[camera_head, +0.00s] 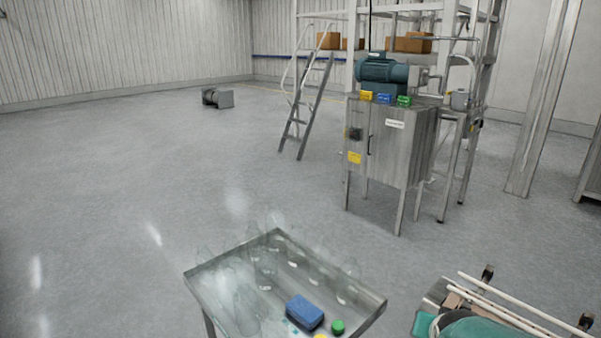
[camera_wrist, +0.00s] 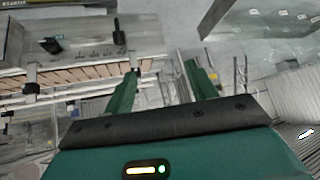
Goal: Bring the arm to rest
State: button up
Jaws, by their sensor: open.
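My gripper (camera_wrist: 161,68) shows in the wrist view. Its two green fingers stand well apart, and I see nothing between them but background. The fingers point away from the camera, with a conveyor to the left and grey floor beyond.
A metal table (camera_head: 365,312) holds clear bottles, a blue block (camera_head: 304,312) and a green cap (camera_head: 338,327). A conveyor rail (camera_head: 505,312) lies at lower right. Behind stand a steel cabinet (camera_head: 385,150) and a ladder (camera_head: 306,105).

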jog(key=s+a+r+n+g+y, duration=0.2)
jog(key=s+a+r+n, duration=0.3)
jog(key=s+a+r, duration=0.5)
jog(key=s+a+y, duration=0.1)
jog(key=s+a, duration=0.1)
jog(key=a, duration=0.1)
jog(key=shift+s+r+n, duration=0.15)
jog(key=shift+s+n, duration=0.15)
jog(key=c, duration=0.5)
jog(key=shift+o, duration=0.2)
